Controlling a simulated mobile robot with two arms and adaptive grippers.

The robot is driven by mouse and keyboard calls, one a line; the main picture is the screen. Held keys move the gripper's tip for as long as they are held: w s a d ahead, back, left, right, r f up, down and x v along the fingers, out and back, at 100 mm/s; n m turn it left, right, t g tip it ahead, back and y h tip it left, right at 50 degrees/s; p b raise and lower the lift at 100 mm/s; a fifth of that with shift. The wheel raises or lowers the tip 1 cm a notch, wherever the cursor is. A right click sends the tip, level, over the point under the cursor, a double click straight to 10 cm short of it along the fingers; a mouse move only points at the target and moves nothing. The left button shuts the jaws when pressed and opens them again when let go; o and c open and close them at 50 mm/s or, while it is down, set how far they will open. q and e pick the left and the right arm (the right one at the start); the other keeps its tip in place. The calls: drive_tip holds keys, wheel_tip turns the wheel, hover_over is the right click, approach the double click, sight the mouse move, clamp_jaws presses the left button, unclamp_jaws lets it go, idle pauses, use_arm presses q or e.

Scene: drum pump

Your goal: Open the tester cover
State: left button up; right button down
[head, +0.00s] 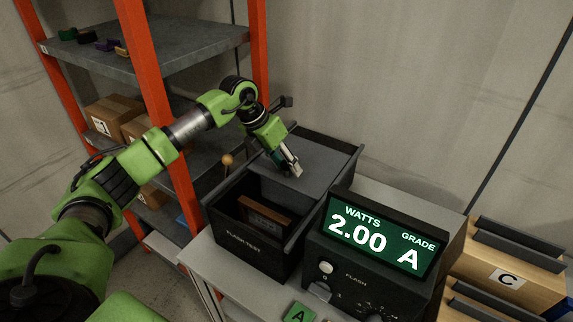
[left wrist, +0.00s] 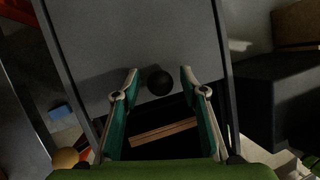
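The tester (head: 240,248) is a black open-topped box marked FLASH TEST. Its flat grey cover (head: 318,160) lies over the back part; the front part is uncovered, and a brown-framed panel (head: 266,214) shows inside. My left gripper (head: 295,172) points down at the cover's front area. In the left wrist view, the left gripper (left wrist: 160,72) has its two fingers apart, with a round black knob (left wrist: 160,84) between them near the cover's (left wrist: 140,35) edge. A gap shows on each side of the knob. My right gripper is in no view.
A display unit (head: 375,245) reading 2.00 watts, grade A, stands right of the tester. A wooden bin marked C (head: 510,278) is at the far right. An orange-post shelf (head: 160,115) with cardboard boxes stands behind my left arm. A ball-topped lever (head: 227,160) rises at the tester's left side.

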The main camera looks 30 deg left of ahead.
use_arm(q)
drive_tip(key=v, duration=1.1)
drive_tip(key=shift+r, duration=0.3)
drive_tip(key=shift+s+a, duration=0.1)
